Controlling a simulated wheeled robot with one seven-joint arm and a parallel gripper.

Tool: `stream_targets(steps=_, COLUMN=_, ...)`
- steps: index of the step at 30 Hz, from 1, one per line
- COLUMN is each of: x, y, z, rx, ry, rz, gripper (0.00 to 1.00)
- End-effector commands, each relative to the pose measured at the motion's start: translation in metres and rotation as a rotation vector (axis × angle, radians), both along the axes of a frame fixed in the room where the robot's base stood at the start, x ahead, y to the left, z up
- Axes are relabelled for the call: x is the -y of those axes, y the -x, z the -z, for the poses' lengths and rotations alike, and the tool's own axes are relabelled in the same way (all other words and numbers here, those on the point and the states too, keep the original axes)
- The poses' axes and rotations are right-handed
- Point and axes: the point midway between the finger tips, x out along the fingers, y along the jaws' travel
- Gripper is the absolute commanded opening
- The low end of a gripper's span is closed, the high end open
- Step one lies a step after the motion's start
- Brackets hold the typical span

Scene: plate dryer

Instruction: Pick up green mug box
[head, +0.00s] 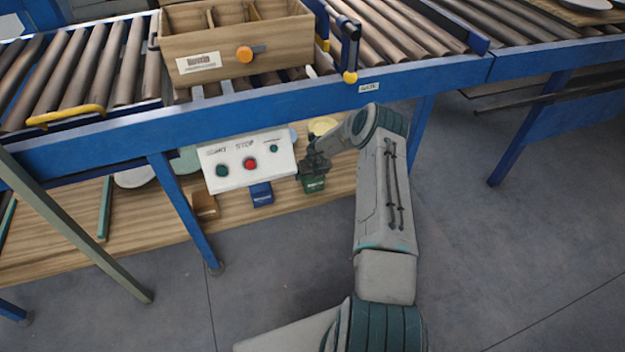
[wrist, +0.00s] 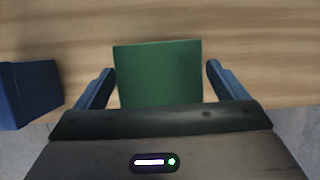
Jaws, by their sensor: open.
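The green mug box (head: 314,184) sits near the front edge of the low wooden shelf under the conveyor, partly hidden by my gripper in the head view. In the wrist view the green box (wrist: 158,72) lies between the two blue fingers of my gripper (wrist: 160,85). The gripper is open, with one finger on each side of the box. The lower part of the box is hidden behind the gripper body.
A blue box (head: 261,194) stands on the shelf left of the green box; it also shows in the wrist view (wrist: 28,94). A white control panel (head: 247,160) with buttons hangs just above. The blue conveyor frame (head: 130,134) runs overhead. A brown box (head: 205,205) stands further left.

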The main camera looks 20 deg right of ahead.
Motion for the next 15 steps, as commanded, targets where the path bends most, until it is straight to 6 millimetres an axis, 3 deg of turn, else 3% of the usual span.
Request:
stream_targets(steps=2, x=0.0000, y=0.0001, z=-0.0004, rx=0.000, ry=0.000, rz=0.000, gripper=0.90)
stream_targets(steps=8, x=0.0000, y=0.0002, z=-0.0005, rx=0.000, ry=0.000, rz=0.000, gripper=0.35)
stream_targets(steps=15, x=0.0001, y=-0.0003, z=-0.0016, rx=0.001, ry=0.000, rz=0.000, gripper=0.35)
